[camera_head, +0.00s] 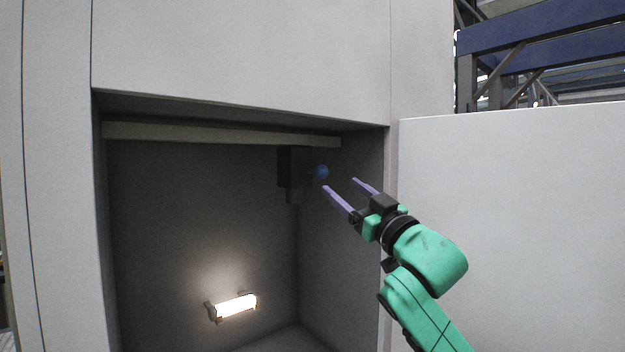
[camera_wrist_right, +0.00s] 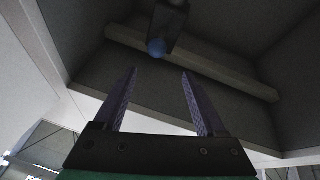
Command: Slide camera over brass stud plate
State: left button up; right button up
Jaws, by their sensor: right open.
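The camera appears to be the dark boxy body (camera_head: 293,168) high in the recess, just under a pale rail, with a narrower block below it. A blue ball (camera_head: 321,172) sticks out from its right side. In the right wrist view the blue ball (camera_wrist_right: 157,47) shows beyond the fingertips, in front of the dark body (camera_wrist_right: 166,26). My right gripper (camera_head: 341,184) is open and empty, its purple fingers pointing toward the ball, apart from it. It also shows open in the wrist view (camera_wrist_right: 158,72). I cannot make out a brass stud plate. My left gripper is out of view.
A grey-walled recess (camera_head: 190,220) surrounds the camera. The pale rail (camera_head: 220,134) crosses its top, and the recess's right edge lies close to my right arm. A lit lamp (camera_head: 236,306) is low on the back wall. The space between is empty.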

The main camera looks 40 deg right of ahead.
aim_at(327, 169)
jog(key=p+x, duration=0.2)
jog(key=x, duration=0.1)
jog(key=d+p+x, duration=0.1)
jog(key=p+x, duration=0.2)
jog(key=x, duration=0.1)
jog(key=shift+d+r, duration=0.15)
jog(key=shift+d, duration=0.05)
jog(key=p+x, duration=0.1)
jog(key=x, duration=0.1)
jog(key=p+x, duration=0.1)
jog(key=x, duration=0.1)
jog(key=p+x, duration=0.2)
jog(key=shift+w+a+f, duration=0.25)
jog(key=shift+w+a, duration=0.05)
jog(key=shift+w, duration=0.35)
jog(key=shift+d+f, duration=0.1)
jog(key=shift+f, duration=0.15)
grip_shut()
jog(key=shift+r, duration=0.1)
